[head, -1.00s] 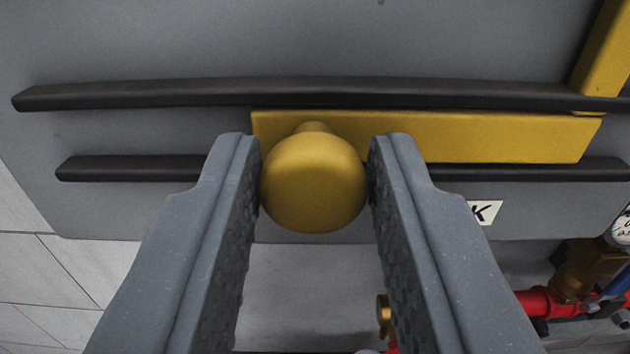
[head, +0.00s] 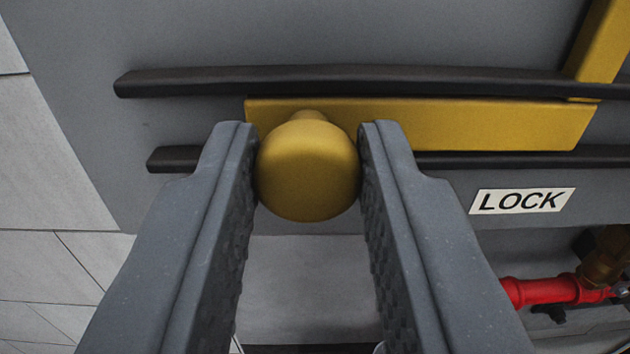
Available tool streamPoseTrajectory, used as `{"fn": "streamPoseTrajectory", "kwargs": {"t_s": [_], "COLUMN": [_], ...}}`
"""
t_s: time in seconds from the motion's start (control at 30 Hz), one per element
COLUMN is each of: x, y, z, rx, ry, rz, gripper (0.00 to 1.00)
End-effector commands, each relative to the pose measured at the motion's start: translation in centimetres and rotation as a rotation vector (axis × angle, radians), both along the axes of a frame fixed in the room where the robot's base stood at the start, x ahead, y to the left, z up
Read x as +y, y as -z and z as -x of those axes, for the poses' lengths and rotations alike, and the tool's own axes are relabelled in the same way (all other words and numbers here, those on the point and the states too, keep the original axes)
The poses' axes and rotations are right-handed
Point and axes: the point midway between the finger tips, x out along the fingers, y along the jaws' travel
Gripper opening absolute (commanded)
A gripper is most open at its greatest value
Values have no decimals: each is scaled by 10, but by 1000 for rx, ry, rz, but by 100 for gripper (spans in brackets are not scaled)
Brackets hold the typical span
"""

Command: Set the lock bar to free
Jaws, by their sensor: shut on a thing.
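The lock bar (head: 440,125) is a flat yellow bar lying between two dark rails on a grey panel. A round yellow knob (head: 307,172) stands out from its left end. My gripper (head: 308,165) is shut on the knob, one finger on each side. The bar reaches right to a yellow upright piece (head: 598,45) at the upper right. A white label reading "LOCK" (head: 522,201) is on the panel below the lower rail, right of my gripper.
The upper dark rail (head: 200,80) and the lower dark rail (head: 172,158) run past the bar to the left, where the space between them is clear. Red pipework (head: 545,291) with a brass fitting is at the lower right. Pale tiles (head: 50,200) show at the left.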

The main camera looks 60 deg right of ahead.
Motion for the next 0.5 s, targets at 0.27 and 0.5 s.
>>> {"fn": "streamPoseTrajectory", "kwargs": {"t_s": [0.27, 0.5], "x": [2, 5], "y": [-1, 0], "z": [-1, 1], "rx": [0, 0], "ry": [-5, -4], "rz": [4, 2], "gripper": [46, 46]}}
